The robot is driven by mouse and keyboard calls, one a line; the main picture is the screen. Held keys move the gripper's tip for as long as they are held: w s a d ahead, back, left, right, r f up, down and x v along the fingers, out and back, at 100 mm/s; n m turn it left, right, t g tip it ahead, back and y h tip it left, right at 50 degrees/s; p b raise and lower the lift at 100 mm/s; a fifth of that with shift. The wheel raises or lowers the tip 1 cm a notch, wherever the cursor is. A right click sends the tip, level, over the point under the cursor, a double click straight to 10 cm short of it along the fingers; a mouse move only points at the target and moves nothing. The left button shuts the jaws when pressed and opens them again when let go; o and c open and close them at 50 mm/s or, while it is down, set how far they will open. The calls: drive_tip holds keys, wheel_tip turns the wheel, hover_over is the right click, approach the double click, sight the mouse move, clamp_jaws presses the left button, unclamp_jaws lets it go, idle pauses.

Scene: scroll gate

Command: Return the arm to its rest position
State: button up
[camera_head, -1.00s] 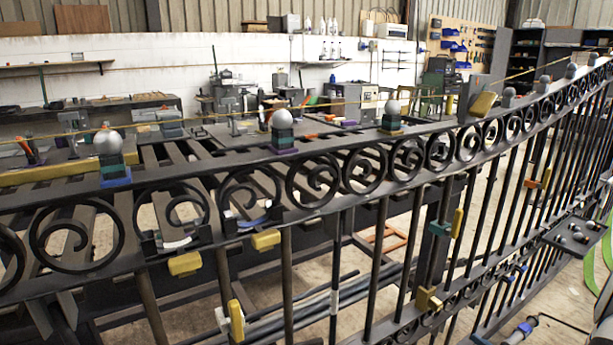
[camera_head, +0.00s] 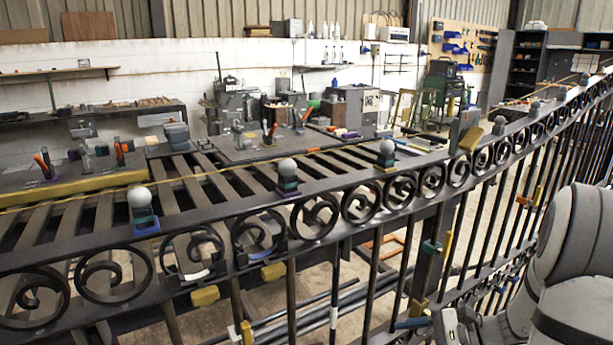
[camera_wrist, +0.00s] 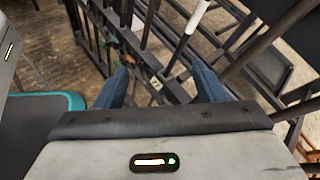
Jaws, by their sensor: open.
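My arm (camera_head: 565,240), pale grey and jointed, stands at the right edge of the head camera view, in front of the dark iron gate (camera_head: 330,215). My gripper (camera_wrist: 160,82) shows in the wrist view with two blue fingers spread apart and nothing between them. Beyond the fingers are dark bars (camera_wrist: 150,30) and a white-sleeved rod (camera_wrist: 197,16). I cannot tell how far the fingers are from the bars. In the head view the gripper end is low at the right, hard to make out against the gate.
The gate with its scrolls and ball finials (camera_head: 139,197) spans the head view. Yellow blocks (camera_head: 205,296) are fixed under the scrolls. A slatted bench (camera_head: 232,180) stands behind it. A teal-edged dark surface (camera_wrist: 45,125) is at the left of the wrist view.

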drive_tip(key=s+a+r+n+h+p, duration=0.2)
drive_tip(key=s+r+n+h+p, duration=0.2)
drive_tip(key=r, duration=0.4)
drive_tip(key=s+a+r+n+h+p, duration=0.2)
drive_tip(key=s+r+n+h+p, duration=0.2)
drive_tip(key=r, duration=0.5)
drive_tip(key=s+a+r+n+g+h+p, duration=0.1)
drive_tip(key=s+a+r+n+h+p, duration=0.1)
drive_tip(key=s+r+n+h+p, duration=0.2)
wheel_tip(320, 180, up, 5)
drive_tip(key=s+n+p, duration=0.1)
drive_tip(key=n+p, duration=0.2)
drive_tip(key=n, duration=0.2)
drive_tip(key=shift+a, duration=0.15)
drive_tip(key=shift+s, duration=0.1)
drive_tip(key=shift+c, duration=0.2)
